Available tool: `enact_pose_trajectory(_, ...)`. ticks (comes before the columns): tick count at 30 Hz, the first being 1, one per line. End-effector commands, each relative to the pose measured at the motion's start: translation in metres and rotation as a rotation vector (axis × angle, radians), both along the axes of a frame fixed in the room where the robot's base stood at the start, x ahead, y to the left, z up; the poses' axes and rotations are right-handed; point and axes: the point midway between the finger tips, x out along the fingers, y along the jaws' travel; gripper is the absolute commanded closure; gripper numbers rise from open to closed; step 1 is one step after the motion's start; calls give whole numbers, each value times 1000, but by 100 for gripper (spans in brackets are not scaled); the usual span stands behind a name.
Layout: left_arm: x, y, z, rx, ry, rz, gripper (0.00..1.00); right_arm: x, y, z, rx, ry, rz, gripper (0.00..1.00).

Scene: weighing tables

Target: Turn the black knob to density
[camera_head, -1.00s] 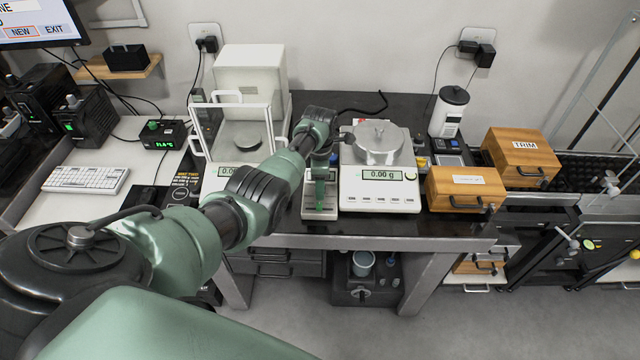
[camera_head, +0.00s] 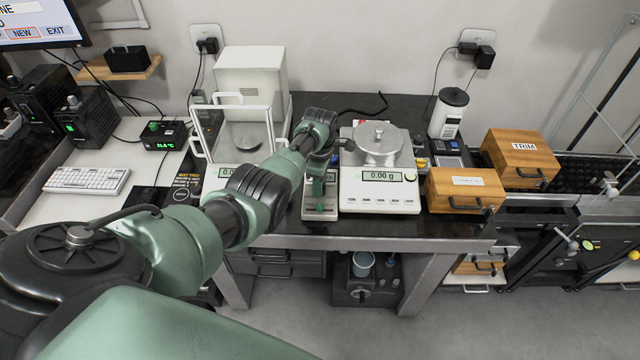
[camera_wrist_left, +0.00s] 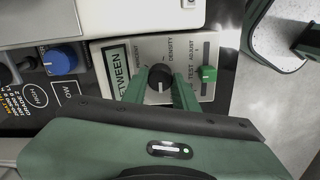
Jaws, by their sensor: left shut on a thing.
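The black knob (camera_wrist_left: 160,77) sits on a pale control box (camera_wrist_left: 190,46) in the left wrist view. A white mark shows on the knob's lower part in that picture. The word DENSITY is printed above and right of the knob, with another small label above and left. My left gripper (camera_wrist_left: 160,92) has one green finger on each side of the knob and is shut on it. In the head view my left gripper (camera_head: 319,205) is over the control box (camera_head: 310,214), and my wrist hides the knob. My right gripper is not in view.
A green slider knob (camera_wrist_left: 208,73) is close beside the right finger. A blue knob (camera_wrist_left: 60,60) lies to the left in the wrist view. A balance (camera_head: 380,190) stands right of the box, and a glass-shielded balance (camera_head: 250,80) stands left of it. Wooden boxes (camera_head: 465,190) are farther right.

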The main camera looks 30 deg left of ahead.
Motion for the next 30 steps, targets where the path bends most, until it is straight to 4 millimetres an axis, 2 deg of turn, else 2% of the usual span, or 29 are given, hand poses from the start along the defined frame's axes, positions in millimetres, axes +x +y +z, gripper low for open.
enact_pose_trajectory(30, 0, -1, -1, -3, 1, -965, 100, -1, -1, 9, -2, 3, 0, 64)
